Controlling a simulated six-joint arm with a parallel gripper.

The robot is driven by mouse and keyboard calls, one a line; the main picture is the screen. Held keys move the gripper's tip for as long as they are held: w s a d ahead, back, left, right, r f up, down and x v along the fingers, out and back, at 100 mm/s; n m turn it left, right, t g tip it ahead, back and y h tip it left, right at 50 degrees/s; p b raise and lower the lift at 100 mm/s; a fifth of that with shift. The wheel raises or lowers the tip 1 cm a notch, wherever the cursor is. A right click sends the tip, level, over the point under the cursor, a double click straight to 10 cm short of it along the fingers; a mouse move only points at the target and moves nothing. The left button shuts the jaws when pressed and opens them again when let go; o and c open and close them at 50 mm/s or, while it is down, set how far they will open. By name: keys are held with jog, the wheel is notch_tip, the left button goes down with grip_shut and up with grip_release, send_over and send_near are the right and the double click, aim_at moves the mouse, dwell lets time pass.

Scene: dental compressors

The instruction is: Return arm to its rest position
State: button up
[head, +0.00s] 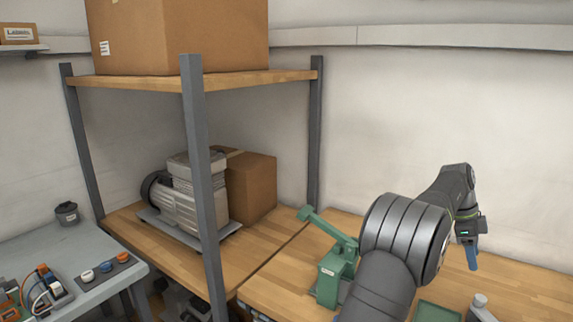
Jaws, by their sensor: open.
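My arm rises from the bottom of the head view, right of centre, and bends over the wooden bench (520,285). My gripper (473,265) is at the far end of the arm, small and seen from the side, with a blue finger pointing down. It is open, and I see nothing held in it. It hangs above the bench, apart from the things around it. The near arm links hide part of the bench.
A green lever press (332,275) stands on the bench left of my arm. A shelf post (205,190) rises further left. A compressor (185,195) and cardboard box (250,185) sit on the lower shelf. A green tray (437,312) lies at the bottom edge.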

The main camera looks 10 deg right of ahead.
aim_at(481, 298)
jog(key=x, duration=1.2)
jog(key=shift+f, duration=0.2)
jog(key=shift+d+f+n, duration=0.1)
jog(key=shift+f+n, duration=0.05)
jog(key=shift+n, duration=0.15)
jog(key=n+t, duration=0.1)
jog(key=n, duration=0.3)
jog(key=shift+s+t+h, duration=0.1)
jog(key=shift+t+h, duration=0.3)
jog(key=n+t, duration=0.1)
jog(key=n, duration=0.3)
jog(key=shift+s+h, duration=0.1)
jog(key=shift+h, duration=0.2)
jog(key=shift+s+n+t, duration=0.1)
jog(key=shift+n+t, duration=0.9)
jog(key=shift+n, duration=1.1)
jog(key=shift+s+n+t+y, duration=0.1)
jog(key=shift+n+t+y, duration=0.25)
jog(key=shift+n, duration=0.75)
jog(key=shift+n+t+y, duration=0.15)
jog(key=shift+n+t, duration=0.3)
jog(key=shift+n, duration=0.65)
